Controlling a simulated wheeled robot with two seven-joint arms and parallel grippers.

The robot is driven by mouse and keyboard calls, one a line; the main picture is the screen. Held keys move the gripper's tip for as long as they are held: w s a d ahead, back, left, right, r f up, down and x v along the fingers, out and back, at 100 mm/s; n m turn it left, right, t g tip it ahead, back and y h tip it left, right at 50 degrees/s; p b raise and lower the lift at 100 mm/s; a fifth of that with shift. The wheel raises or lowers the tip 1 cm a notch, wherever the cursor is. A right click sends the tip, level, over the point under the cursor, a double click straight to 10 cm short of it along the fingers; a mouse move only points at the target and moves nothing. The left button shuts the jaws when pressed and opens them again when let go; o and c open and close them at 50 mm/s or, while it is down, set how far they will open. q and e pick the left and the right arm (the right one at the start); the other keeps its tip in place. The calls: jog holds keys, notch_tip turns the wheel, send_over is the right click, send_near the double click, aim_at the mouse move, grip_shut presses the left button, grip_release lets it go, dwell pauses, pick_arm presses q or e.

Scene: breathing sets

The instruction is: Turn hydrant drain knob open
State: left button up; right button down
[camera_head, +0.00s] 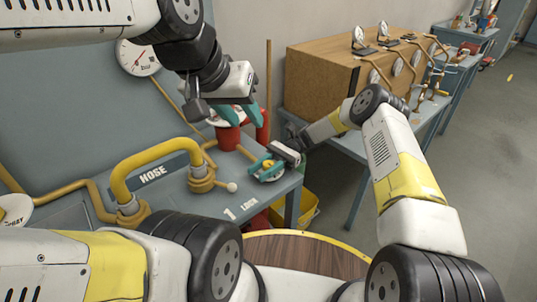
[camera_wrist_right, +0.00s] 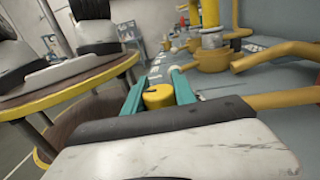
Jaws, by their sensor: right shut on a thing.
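The red hydrant (camera_head: 229,138) stands at the back right of the blue-grey bench. My left gripper (camera_head: 237,115) is above its top, with teal fingers apart; whether they touch it I cannot tell. A round yellow knob (camera_head: 267,164) sits near the bench's right corner, over a pale round base. My right gripper (camera_head: 265,167) reaches it from the right and is shut on it. In the right wrist view the yellow knob (camera_wrist_right: 158,96) lies between the two teal fingers (camera_wrist_right: 158,98). The fingers partly hide its sides.
A yellow hose pipe (camera_head: 150,160) arches over the bench beside the HOSE label. A small lever with a pale ball (camera_head: 231,187) sticks out near the knob.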

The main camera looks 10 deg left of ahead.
dwell(0.5)
jog(key=c, duration=1)
grip_release()
jog(key=shift+r, duration=0.55)
jog(key=r, duration=0.2)
jog(key=shift+s+d+r, duration=0.1)
jog(key=shift+s+r, duration=0.1)
jog(key=shift+r, duration=0.15)
jog(key=s+d, duration=0.1)
jog(key=s, duration=0.4)
jog(key=s+d, duration=0.2)
jog(key=s, duration=0.3)
jog(key=s+d+r, duration=0.1)
jog(key=s, duration=0.4)
jog(key=shift+d+r, duration=0.1)
jog(key=shift+d, duration=0.15)
jog(key=shift+w, duration=0.1)
